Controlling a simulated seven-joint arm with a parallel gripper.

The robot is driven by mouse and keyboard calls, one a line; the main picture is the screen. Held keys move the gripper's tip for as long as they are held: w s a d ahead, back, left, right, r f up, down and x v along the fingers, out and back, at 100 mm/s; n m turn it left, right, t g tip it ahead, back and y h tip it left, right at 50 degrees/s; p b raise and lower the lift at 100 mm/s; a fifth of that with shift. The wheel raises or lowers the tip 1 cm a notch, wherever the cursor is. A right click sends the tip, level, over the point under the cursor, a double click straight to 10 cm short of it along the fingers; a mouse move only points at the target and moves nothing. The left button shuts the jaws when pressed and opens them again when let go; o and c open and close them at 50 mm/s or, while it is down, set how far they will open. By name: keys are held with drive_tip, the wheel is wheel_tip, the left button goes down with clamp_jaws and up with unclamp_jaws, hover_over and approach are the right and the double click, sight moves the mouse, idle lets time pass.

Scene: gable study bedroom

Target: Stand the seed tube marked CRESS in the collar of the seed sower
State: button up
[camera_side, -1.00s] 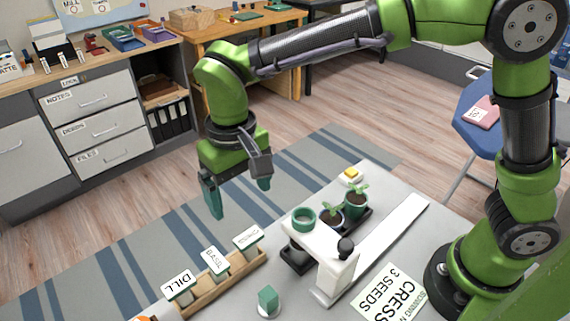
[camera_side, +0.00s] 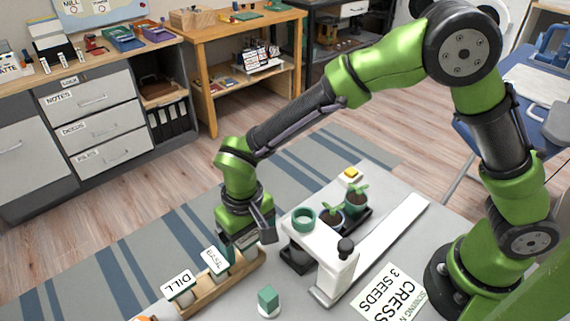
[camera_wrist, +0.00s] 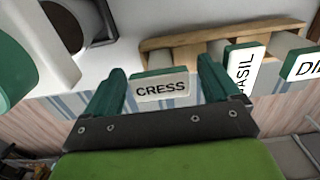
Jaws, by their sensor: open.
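The CRESS tube (camera_wrist: 160,88) stands in the wooden rack (camera_wrist: 180,42) at the end nearest the sower, its label facing the wrist camera. My gripper (camera_wrist: 160,88) is open, with one finger on each side of the CRESS tube; whether they touch it I cannot tell. In the side view my gripper (camera_side: 242,250) is down at the rack (camera_side: 222,287) and hides the CRESS tube. The BASIL tube (camera_side: 215,262) and the DILL tube (camera_side: 178,285) stand beside it. The seed sower (camera_side: 330,245) is white, with an empty green ring collar (camera_side: 304,217) on top.
A sign reading CRESS 3 SEEDS (camera_side: 390,298) lies on the table. A small green block on a white disc (camera_side: 268,300) stands in front. A yellow button (camera_side: 351,174) is at the back.

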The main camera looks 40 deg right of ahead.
drive_tip(key=c, duration=1.1)
